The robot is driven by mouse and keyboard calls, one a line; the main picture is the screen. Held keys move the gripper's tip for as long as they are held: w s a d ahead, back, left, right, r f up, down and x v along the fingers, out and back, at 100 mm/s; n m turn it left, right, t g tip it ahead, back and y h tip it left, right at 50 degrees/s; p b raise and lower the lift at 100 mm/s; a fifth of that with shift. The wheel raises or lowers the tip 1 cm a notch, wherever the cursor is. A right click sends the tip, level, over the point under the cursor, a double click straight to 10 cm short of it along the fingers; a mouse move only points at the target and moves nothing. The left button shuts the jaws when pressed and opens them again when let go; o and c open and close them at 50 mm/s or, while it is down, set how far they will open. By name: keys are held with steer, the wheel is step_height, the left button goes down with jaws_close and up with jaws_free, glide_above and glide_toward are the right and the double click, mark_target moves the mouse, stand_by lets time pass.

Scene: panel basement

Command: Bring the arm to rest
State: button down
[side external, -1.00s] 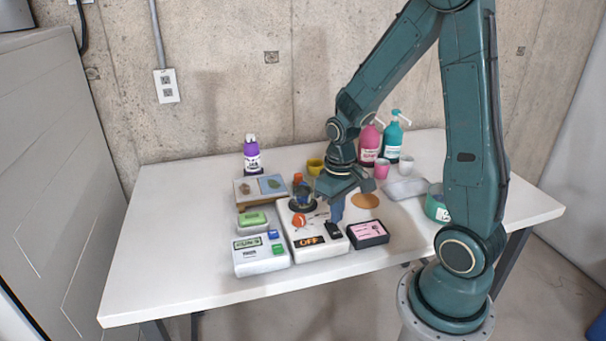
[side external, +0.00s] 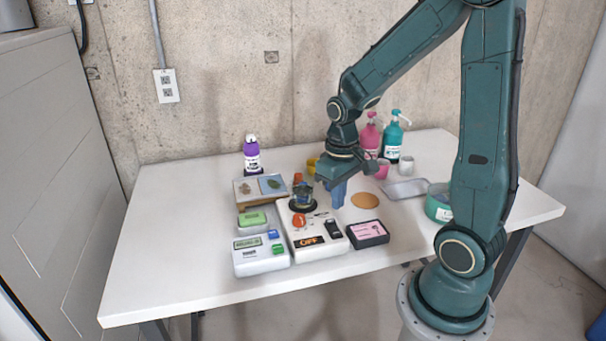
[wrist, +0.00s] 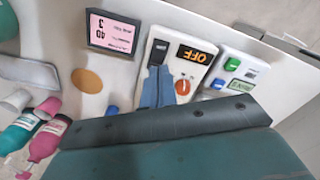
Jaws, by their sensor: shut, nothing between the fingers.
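My gripper (side external: 338,194) is shut and empty. Its blue fingers point down and hang above the table, behind the black switch of the white panel box in the side view. In the wrist view the closed fingers (wrist: 158,88) show in front of the white panel box. My arm is bent, with its elbow high and the wrist reaching out over the table. The white panel box (side external: 318,245) bears an orange knob (side external: 299,220), a black switch (side external: 333,229) and a label reading OFF (side external: 310,241).
A pink-faced black box (side external: 368,234) and a white box with green and blue buttons (side external: 260,262) flank the panel. A purple bottle (side external: 251,154), pump bottles (side external: 393,138), a tray (side external: 406,190) and a green tub (side external: 438,206) stand around. The table's left side (side external: 175,230) is clear.

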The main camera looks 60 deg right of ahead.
steer(key=s+a+r+n+t, duration=0.1)
steer(key=s+a+r+t, duration=0.1)
steer(key=s+a+r, duration=0.2)
steer(key=s+a+r+n+t, duration=0.2)
steer(key=a+r, duration=0.4)
steer(key=r, duration=0.5)
steer(key=shift+s+a+t, duration=0.2)
steer(key=shift+s+t, duration=0.6)
steer(key=shift+s, duration=0.5)
